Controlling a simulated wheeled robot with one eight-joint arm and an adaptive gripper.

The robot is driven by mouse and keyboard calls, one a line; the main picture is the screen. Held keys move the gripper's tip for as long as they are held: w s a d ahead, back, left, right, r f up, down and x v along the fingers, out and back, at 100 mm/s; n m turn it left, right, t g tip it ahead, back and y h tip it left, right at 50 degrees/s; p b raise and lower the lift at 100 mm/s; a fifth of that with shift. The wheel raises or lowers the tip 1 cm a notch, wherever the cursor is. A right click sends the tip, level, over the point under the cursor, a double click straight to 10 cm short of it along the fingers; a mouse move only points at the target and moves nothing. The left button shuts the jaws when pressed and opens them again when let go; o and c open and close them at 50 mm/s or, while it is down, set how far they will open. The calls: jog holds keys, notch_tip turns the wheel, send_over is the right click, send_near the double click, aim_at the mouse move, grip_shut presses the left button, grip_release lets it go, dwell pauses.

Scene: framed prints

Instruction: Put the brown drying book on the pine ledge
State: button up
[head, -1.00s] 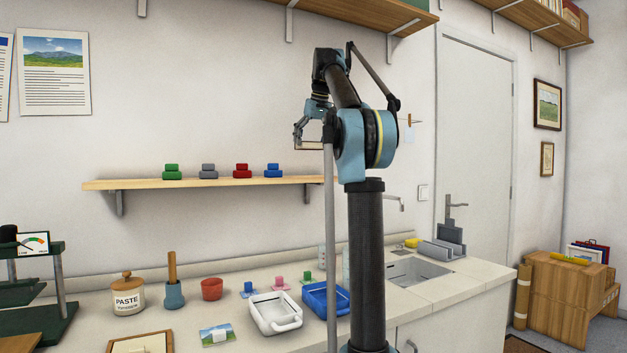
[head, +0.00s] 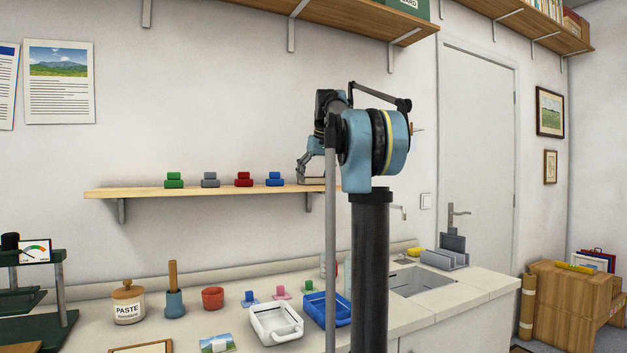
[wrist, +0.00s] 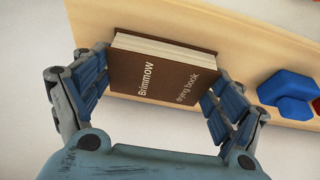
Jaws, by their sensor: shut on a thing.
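The brown drying book (wrist: 158,72), with "Brimmow drying book" on its cover, is held between the two fingers of my gripper (wrist: 160,95) in the wrist view. In the head view the book (head: 311,181) shows as a thin edge at the right end of the pine ledge (head: 140,193). My gripper (head: 310,172) is shut on it there, partly hidden by my arm. The book is over or on the ledge, which also shows in the wrist view (wrist: 215,32). I cannot tell whether they touch.
The blue one (wrist: 288,92) is closest to the book. A higher wooden shelf (head: 350,28) hangs above. The counter below holds trays and a paste jar (head: 128,305).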

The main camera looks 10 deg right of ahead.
jog(key=o, duration=1.1)
jog(key=shift+f, duration=0.1)
jog(key=v, duration=1.2)
jog(key=shift+s, duration=0.15)
